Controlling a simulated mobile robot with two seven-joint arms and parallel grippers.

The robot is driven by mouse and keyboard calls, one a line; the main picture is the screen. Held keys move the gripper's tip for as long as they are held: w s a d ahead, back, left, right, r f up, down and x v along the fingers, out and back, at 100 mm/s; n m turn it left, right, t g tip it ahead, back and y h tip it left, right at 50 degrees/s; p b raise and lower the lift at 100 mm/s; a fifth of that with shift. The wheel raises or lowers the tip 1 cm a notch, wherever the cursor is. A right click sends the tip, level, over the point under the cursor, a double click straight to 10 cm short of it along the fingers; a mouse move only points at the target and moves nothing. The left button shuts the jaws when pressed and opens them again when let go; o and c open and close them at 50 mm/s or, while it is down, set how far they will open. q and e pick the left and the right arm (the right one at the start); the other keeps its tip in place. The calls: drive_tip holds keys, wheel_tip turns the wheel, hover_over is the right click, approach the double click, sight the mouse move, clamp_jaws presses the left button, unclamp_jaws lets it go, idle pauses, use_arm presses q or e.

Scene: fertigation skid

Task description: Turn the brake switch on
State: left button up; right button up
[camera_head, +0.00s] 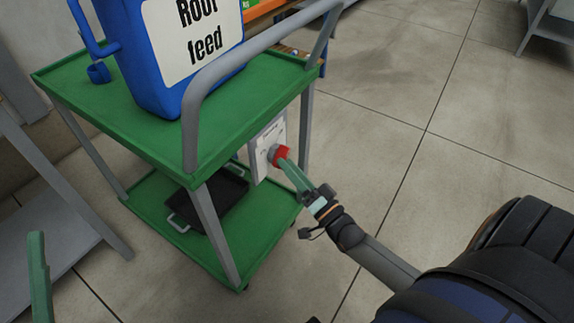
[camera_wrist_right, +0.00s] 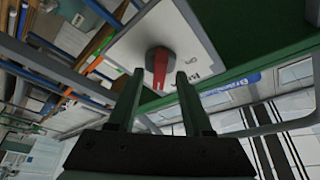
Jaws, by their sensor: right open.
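The brake switch is a red knob (camera_head: 279,154) on a pale plate (camera_head: 262,158) at the side of the green cart. In the right wrist view, the red knob (camera_wrist_right: 158,66) has a long red handle pointing down the picture, on the pale plate (camera_wrist_right: 185,35). My right gripper (camera_head: 284,163) is at the knob. In the wrist view its two open fingers (camera_wrist_right: 160,76) stand on either side of the red handle, with gaps showing. Contact at the tips cannot be told. A green finger, apparently of my left gripper (camera_head: 39,272), shows at the lower left, away from the switch.
The green cart (camera_head: 125,138) has a grey push handle (camera_head: 250,50) above the plate. A blue "Root feed" canister (camera_head: 150,90) stands on top. A black tray (camera_head: 215,203) lies on the lower shelf. The floor (camera_head: 390,115) to the right is clear.

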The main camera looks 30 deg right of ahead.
drive_tip(key=shift+w+r, duration=0.2)
drive_tip(key=shift+w, duration=0.45)
clamp_jaws()
